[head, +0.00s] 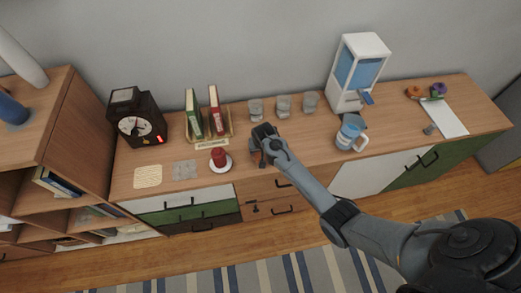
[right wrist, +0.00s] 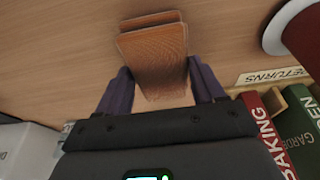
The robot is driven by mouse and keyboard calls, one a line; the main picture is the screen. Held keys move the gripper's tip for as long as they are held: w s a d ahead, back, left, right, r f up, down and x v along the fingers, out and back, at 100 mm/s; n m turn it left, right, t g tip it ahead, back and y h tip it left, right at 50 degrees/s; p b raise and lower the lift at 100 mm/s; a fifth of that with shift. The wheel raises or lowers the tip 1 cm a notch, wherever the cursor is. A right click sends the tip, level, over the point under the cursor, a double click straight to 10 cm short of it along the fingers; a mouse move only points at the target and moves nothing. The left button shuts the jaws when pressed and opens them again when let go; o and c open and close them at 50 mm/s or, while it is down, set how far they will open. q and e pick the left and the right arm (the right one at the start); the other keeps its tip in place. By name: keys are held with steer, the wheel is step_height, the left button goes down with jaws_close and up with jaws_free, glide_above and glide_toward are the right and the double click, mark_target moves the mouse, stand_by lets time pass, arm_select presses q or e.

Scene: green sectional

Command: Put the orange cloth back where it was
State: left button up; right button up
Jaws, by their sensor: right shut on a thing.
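The orange cloth (right wrist: 152,45) is a small folded piece. In the right wrist view it sits between the two dark purple fingers of my right gripper (right wrist: 160,88), which is shut on it. The cloth's far end sticks out past the fingertips over the wooden top. I cannot tell whether it touches the wood. In the head view my right gripper (head: 262,146) is over the front middle of the counter, right of the red cup, and mostly hides the cloth. My left gripper is not in view.
The red cup (head: 219,154) stands on a white saucer, left of my gripper. A book rack (head: 208,138) labelled RETURNS, several glasses (head: 283,104) and a white water dispenser (head: 358,70) stand behind. A blue pitcher (head: 348,135) is to the right. Mats lie at left.

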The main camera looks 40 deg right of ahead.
steer(key=shift+f, duration=0.5)
steer(key=shift+f, duration=0.15)
steer(key=o, duration=0.9)
steer(key=shift+o, duration=0.2)
